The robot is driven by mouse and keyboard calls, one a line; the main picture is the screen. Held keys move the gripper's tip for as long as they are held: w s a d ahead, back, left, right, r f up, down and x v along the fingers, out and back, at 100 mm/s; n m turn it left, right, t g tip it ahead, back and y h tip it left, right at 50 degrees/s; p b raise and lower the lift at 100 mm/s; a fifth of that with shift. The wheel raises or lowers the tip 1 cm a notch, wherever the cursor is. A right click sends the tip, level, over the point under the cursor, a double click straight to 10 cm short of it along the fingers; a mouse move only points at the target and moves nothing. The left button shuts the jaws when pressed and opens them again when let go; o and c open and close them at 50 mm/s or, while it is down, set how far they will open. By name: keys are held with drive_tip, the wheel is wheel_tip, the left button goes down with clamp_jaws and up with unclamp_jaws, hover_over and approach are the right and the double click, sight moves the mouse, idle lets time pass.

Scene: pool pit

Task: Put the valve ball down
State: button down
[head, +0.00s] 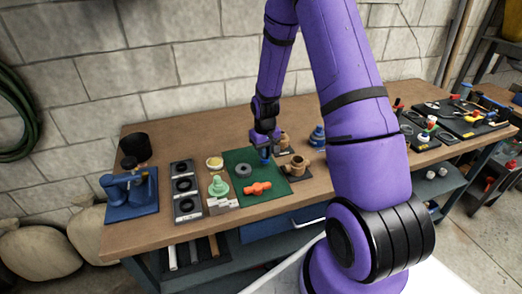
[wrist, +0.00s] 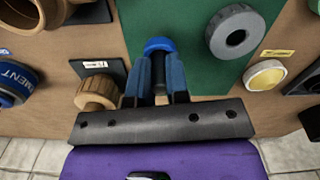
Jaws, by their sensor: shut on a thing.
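My gripper (wrist: 160,72) is shut on the valve ball (wrist: 160,45), a blue rounded piece showing at the fingertips in the wrist view. In the head view my gripper (head: 265,153) is over the far right part of the green mat (head: 243,200), with a bit of blue (head: 265,161) at its tips. The fingers hide part of the ball. I cannot tell whether it touches the mat.
On the mat are a grey ring (head: 243,170) and an orange valve body (head: 257,188). Tan fittings (head: 297,164) stand close to the right. A yellow-topped round piece (head: 215,163) and a pale green part (head: 218,186) stand left. Bare mat shows between ring and gripper.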

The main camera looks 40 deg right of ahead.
drive_tip(key=shift+f, duration=0.15)
drive_tip(key=c, duration=1.1)
unclamp_jaws()
drive_tip(key=s+a+r+t, duration=0.1)
drive_tip(key=s+a+r, duration=0.1)
drive_tip(key=r, duration=0.9)
drive_tip(key=s+a+r, duration=0.1)
drive_tip(key=a+r, duration=0.1)
drive_tip(key=r, duration=0.9)
drive_tip(key=s+a+r+t, duration=0.1)
drive_tip(key=s+a+r, duration=0.2)
drive_tip(key=s+r, duration=0.2)
drive_tip(key=s+a+r+n+t, duration=0.1)
drive_tip(key=s+a+r, duration=0.2)
drive_tip(key=s+r, duration=0.3)
drive_tip(key=s+a+r+t, duration=0.2)
drive_tip(key=s+r, duration=0.3)
drive_tip(key=s, duration=0.7)
drive_tip(key=shift+s+a+r, duration=0.3)
drive_tip(key=shift+a, duration=0.55)
